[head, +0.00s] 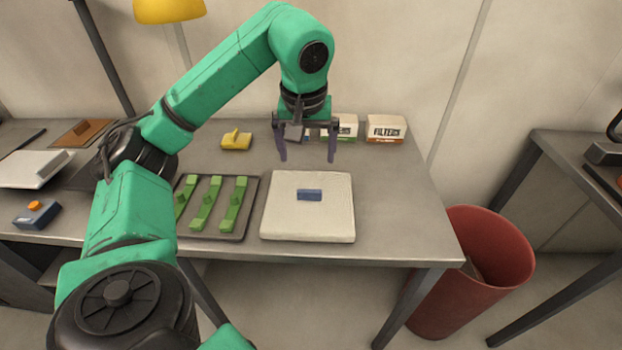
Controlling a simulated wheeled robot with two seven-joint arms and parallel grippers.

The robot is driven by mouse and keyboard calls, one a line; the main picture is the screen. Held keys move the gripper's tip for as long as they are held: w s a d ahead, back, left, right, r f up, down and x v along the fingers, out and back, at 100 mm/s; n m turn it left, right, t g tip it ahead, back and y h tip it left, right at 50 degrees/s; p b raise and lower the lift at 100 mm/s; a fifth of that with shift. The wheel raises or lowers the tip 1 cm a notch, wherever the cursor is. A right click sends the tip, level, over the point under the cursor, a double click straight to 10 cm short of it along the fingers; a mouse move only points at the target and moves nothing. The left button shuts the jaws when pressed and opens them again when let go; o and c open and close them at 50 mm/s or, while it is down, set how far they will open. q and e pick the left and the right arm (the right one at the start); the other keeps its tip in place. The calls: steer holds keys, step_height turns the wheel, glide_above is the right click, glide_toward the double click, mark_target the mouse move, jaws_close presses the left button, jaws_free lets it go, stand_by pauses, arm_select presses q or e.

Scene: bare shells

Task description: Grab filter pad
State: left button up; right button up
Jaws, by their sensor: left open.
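A pale, flat square pad (285,222) with a small blue block (309,194) on its top lies near the front edge of the grey table. I take it to be the filter pad, though no label shows on it. My left gripper (307,156) points down above the table, behind the blue block as seen here. Its two dark fingers are apart with nothing between them. The gripper does not touch the pad. My right gripper is not in view.
A dark tray (243,233) with green pieces lies left of the pad. A yellow piece (236,141) and boxes marked FILTERS (386,127) stand farther back. The table (405,205) is clear right of the pad. A red bin (505,262) stands beyond its right edge.

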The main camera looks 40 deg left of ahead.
arm_select(q)
steer(key=w+a+f, duration=0.1)
steer(key=b, duration=0.2)
glide_toward(309, 191)
step_height(309, 191, down, 2)
steer(key=p+x, duration=0.1)
steer(key=x, duration=0.5)
steer(key=shift+w+a, duration=0.15)
steer(key=shift+w, duration=0.05)
steer(key=shift+f, duration=0.55)
steer(key=shift+w, duration=0.1)
steer(key=c, duration=1.3)
jaws_close()
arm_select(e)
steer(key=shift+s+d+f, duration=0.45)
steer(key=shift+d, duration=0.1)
